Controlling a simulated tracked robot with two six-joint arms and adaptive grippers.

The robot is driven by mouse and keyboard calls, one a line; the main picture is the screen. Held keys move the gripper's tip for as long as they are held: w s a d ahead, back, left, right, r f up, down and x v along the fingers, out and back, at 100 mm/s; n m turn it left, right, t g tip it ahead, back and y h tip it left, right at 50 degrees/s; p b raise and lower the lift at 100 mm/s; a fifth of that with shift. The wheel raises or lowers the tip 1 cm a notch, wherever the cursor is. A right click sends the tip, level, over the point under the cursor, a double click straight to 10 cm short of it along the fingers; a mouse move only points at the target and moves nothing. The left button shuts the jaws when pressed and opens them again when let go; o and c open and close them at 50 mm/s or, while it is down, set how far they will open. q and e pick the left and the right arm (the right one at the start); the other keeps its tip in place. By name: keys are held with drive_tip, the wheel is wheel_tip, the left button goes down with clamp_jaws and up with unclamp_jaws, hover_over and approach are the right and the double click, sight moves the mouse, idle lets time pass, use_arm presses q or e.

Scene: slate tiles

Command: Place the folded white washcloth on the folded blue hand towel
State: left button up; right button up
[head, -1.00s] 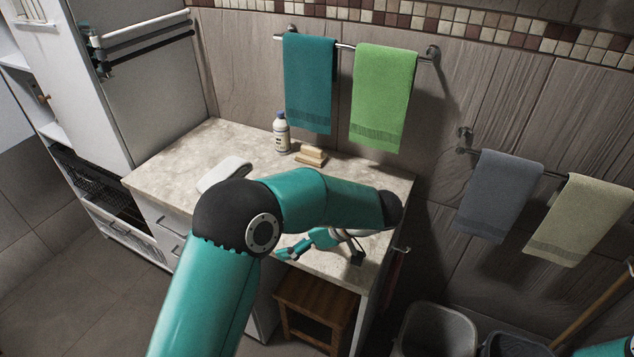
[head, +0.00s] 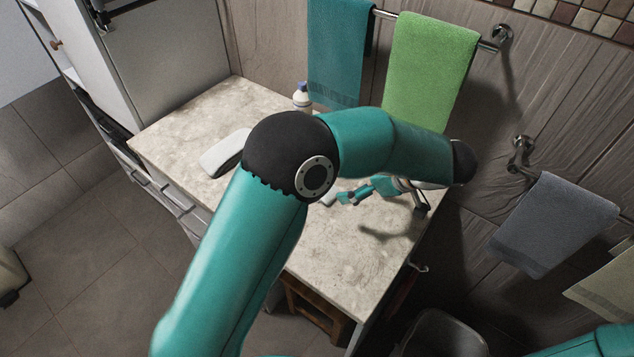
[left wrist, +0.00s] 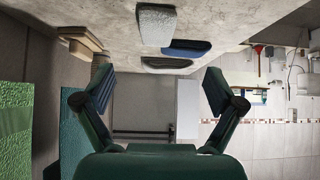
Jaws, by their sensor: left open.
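A folded white cloth-like piece (head: 222,154) lies on the counter left of my elbow in the head view. A small pale patch (head: 328,198) shows beside the gripper, mostly hidden by my arm. In the left wrist view, which is upside down, a pale folded block (left wrist: 157,24) lies on the counter beside a dark blue folded piece (left wrist: 187,48), likely the hand towel. A dark piece with a pale edge (left wrist: 167,63) lies farther off. My left gripper (head: 383,206) is open and empty above the counter's right part; its fingers also show in the wrist view (left wrist: 157,88). My right gripper is out of view.
The stone counter (head: 350,260) has bare room at its front right. A bottle (head: 302,97) stands at the back. Teal (head: 335,60) and green (head: 430,70) towels hang behind. Stacked tan blocks (left wrist: 80,40) show in the wrist view. A bin (head: 440,335) stands right of the counter.

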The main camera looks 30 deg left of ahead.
use_arm(q)
drive_tip(key=x, duration=0.7)
drive_tip(key=shift+w+f, duration=0.15)
drive_tip(key=shift+p+x, duration=0.6)
drive_tip(key=shift+x, duration=2.1)
drive_tip(key=shift+w, duration=0.15)
drive_tip(key=c, duration=1.1)
